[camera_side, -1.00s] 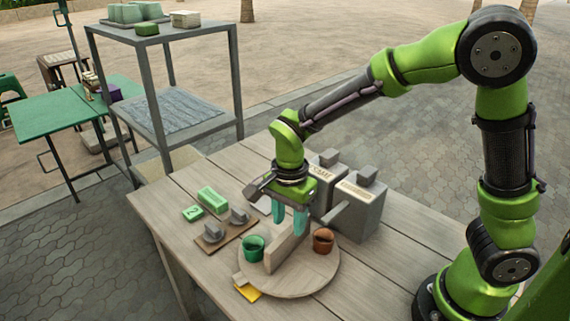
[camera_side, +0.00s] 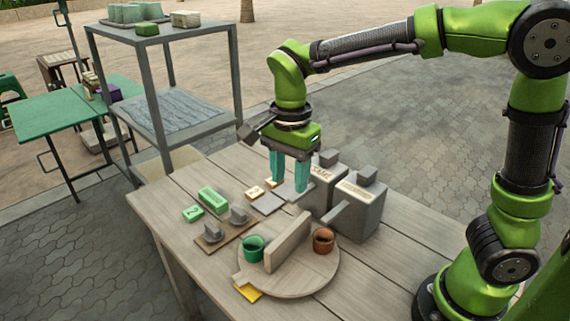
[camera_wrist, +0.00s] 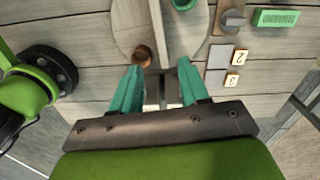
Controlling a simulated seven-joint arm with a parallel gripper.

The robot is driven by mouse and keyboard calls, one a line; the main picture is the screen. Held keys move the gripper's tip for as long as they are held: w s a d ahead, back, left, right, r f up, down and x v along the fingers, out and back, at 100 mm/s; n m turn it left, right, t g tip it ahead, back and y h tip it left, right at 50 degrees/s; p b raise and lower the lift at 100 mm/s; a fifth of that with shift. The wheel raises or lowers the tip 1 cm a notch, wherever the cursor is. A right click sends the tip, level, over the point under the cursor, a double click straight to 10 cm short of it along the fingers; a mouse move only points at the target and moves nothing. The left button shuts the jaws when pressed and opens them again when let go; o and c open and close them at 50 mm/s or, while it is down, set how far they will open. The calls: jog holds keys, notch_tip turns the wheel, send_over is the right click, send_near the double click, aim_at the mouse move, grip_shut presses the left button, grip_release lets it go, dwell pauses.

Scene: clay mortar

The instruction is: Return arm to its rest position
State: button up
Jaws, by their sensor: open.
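My gripper (camera_side: 289,172) has two teal fingers pointing down above the wooden table (camera_side: 389,216), behind the round board and left of the grey boxes. It also shows in the wrist view (camera_wrist: 157,86), with the fingers apart and nothing between them. My arm reaches in from the right, with the forearm raised.
A round wooden board (camera_side: 300,287) with an upright divider (camera_side: 288,243) holds a green cup (camera_side: 253,248) and a brown cup (camera_side: 323,240). Two grey boxes (camera_side: 357,211) stand at right. A green block (camera_side: 213,200) and numbered tiles (camera_side: 255,192) lie left. A metal shelf (camera_side: 158,100) stands behind.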

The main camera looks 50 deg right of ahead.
jog(key=s+d+r+n+t+y, duration=0.1)
jog(key=s+d+r+n+t, duration=0.1)
jog(key=s+n, duration=0.3)
jog(key=s+d+r+n+t+y, duration=0.1)
jog(key=s+d+n+t, duration=0.4)
jog(key=s+n, duration=0.1)
jog(key=shift+s+r+n, duration=0.2)
jog(key=shift+r+n, duration=0.15)
jog(key=shift+n, duration=0.45)
